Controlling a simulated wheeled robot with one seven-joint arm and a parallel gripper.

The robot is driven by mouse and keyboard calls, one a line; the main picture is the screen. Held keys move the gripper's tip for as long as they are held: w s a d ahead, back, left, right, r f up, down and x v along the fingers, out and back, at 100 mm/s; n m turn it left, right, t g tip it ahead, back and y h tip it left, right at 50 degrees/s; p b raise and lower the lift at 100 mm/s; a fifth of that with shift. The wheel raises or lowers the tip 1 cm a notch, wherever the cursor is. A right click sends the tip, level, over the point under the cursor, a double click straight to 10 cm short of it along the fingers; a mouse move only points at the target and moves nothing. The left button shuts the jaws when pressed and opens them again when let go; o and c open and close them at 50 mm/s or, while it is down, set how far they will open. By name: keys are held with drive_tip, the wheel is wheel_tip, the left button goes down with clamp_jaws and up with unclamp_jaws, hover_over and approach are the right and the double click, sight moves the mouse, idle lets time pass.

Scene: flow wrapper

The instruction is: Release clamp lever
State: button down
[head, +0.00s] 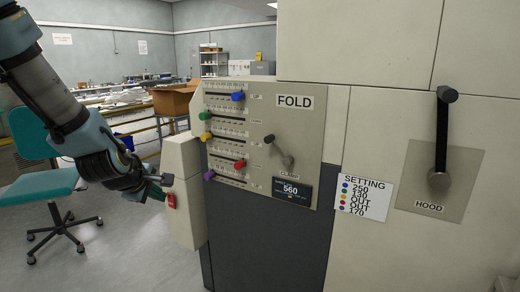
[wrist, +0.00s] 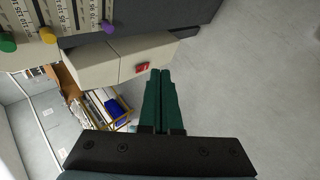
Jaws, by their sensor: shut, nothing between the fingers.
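The clamp lever (head: 279,150) is on the FOLD panel (head: 310,122), above a CLAMP label and a small dark display reading 560. Its dark knob points up and to the left from a grey pivot. My gripper (head: 165,180) is to the left of the panel, near the red switch (head: 171,201) on the beige box, and well apart from the lever. In the wrist view my gripper's dark green fingers (wrist: 163,78) are together and empty, just below the red switch (wrist: 142,67) in the picture. The lever is not visible in the wrist view.
Coloured slider knobs, such as the blue one (head: 238,97), stick out left of the lever. A HOOD lever (head: 441,140) and a SETTING card (head: 363,195) are to the right. A teal chair (head: 40,188) stands at the left. The floor in front is clear.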

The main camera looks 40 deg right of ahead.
sight(279, 151)
drive_tip(key=s+d+r+n+h, duration=0.2)
drive_tip(key=s+d+n, duration=0.1)
drive_tip(key=d, duration=0.4)
drive_tip(key=s+d+r+n+h, duration=0.2)
drive_tip(key=s+d+n, duration=0.1)
drive_tip(key=d, duration=0.4)
drive_tip(key=s+d+r+n+h+b, duration=0.1)
drive_tip(key=s+d+r+n+h, duration=0.1)
drive_tip(key=d, duration=0.4)
drive_tip(key=shift+s+d+r+n+h, duration=0.4)
drive_tip(key=shift+s+r+n, duration=0.15)
drive_tip(key=shift+n, duration=0.15)
drive_tip(key=w+d+p, duration=0.2)
drive_tip(key=d+p, duration=0.3)
drive_tip(key=d, duration=0.4)
drive_tip(key=shift+r, duration=0.3)
drive_tip(key=shift+d+t+b, duration=0.1)
drive_tip(key=shift+t+b, duration=0.2)
